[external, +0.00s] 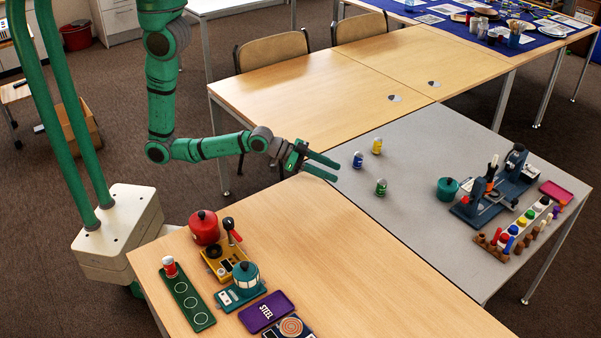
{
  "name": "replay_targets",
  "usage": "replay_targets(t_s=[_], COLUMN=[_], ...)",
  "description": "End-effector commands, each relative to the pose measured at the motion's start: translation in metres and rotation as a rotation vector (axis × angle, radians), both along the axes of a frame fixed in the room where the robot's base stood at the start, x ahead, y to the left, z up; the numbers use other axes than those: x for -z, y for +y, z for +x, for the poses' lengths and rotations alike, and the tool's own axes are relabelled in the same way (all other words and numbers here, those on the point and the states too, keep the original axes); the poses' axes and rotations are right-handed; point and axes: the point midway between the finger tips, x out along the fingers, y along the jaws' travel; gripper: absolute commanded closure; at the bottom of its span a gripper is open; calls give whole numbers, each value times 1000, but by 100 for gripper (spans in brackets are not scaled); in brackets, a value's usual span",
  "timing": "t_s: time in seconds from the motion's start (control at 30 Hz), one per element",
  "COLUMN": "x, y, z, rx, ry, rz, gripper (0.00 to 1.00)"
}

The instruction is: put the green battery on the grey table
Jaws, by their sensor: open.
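The green battery (381,187) is a small cylinder standing upright on the grey table (430,240), near its left side. A blue battery (358,160) and a yellow battery (377,145) stand upright behind it on the same table. My gripper (336,173) is open, its two green fingers pointing right with nothing between them. In the picture it is to the left of the green battery, apart from it, near the seam between the wooden and grey tables. Its exact height is hard to tell.
On the grey table's right stand a teal pot (447,189), a dark blue machine (490,200), a rack of coloured pegs (515,232) and a pink tray (556,193). The near wooden table holds a red pot (204,227) and a green tray (188,301). The grey table's front is clear.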

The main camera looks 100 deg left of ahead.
Motion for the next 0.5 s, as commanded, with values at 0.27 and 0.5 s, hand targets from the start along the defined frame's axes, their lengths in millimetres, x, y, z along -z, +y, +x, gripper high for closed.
replay_targets(t_s=[0.27,0.5], x=[20,10], y=[12,17], z=[-108,-195], rx=[-21,-36], ry=[-29,-61], rz=[1,0], gripper=[56,56])
